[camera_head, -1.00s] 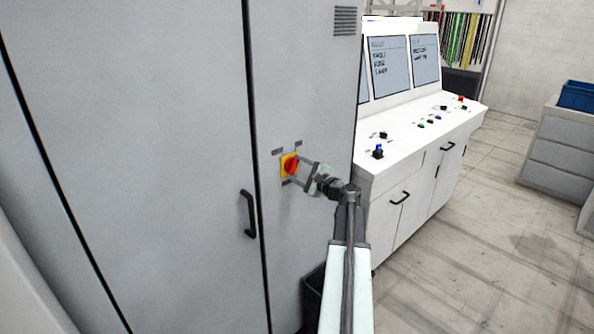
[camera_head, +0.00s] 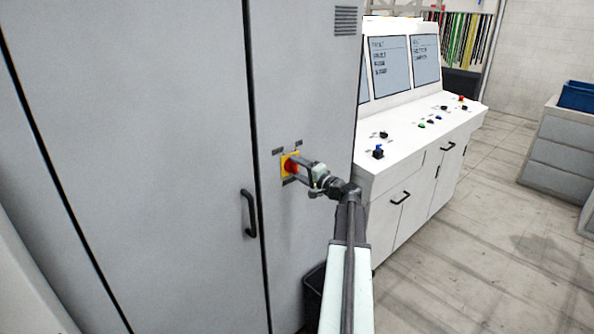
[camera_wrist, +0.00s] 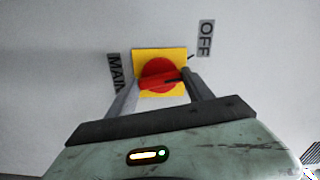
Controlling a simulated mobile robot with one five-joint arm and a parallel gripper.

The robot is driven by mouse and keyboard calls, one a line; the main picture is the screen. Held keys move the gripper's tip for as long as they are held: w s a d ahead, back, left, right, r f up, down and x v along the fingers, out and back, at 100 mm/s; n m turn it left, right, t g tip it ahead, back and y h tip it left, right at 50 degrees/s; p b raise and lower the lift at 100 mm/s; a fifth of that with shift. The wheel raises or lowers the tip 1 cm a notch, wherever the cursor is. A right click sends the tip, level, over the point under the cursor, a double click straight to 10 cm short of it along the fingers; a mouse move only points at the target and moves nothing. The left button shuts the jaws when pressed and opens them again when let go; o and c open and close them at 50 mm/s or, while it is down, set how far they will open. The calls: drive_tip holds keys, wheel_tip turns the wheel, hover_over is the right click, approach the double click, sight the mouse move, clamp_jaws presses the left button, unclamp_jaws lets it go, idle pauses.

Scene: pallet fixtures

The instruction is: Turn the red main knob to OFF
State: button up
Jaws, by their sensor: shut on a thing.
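The red main knob (camera_head: 291,165) sits on a yellow square plate (camera_head: 285,175) on the grey cabinet door. In the wrist view the red knob (camera_wrist: 158,75) shows in front of the yellow plate (camera_wrist: 174,55), with a dark mark on its right part. An OFF label (camera_wrist: 205,40) is at the upper right of the plate and a MAIN label (camera_wrist: 115,72) is at its left. My gripper (camera_head: 299,167) is shut on the knob, with one finger on each side of it in the wrist view (camera_wrist: 160,85). The fingers hide part of the knob in the head view.
A black door handle (camera_head: 249,213) is on the cabinet below left of the knob. A white control console (camera_head: 400,150) with screens and buttons stands to the right. A dark bin (camera_head: 314,285) is low beside the cabinet.

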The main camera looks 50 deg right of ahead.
drive_tip(key=shift+d+r+n, duration=0.1)
drive_tip(key=shift+n, duration=1.9)
drive_tip(key=o, duration=1.4)
drive_tip(key=shift+w, duration=0.1)
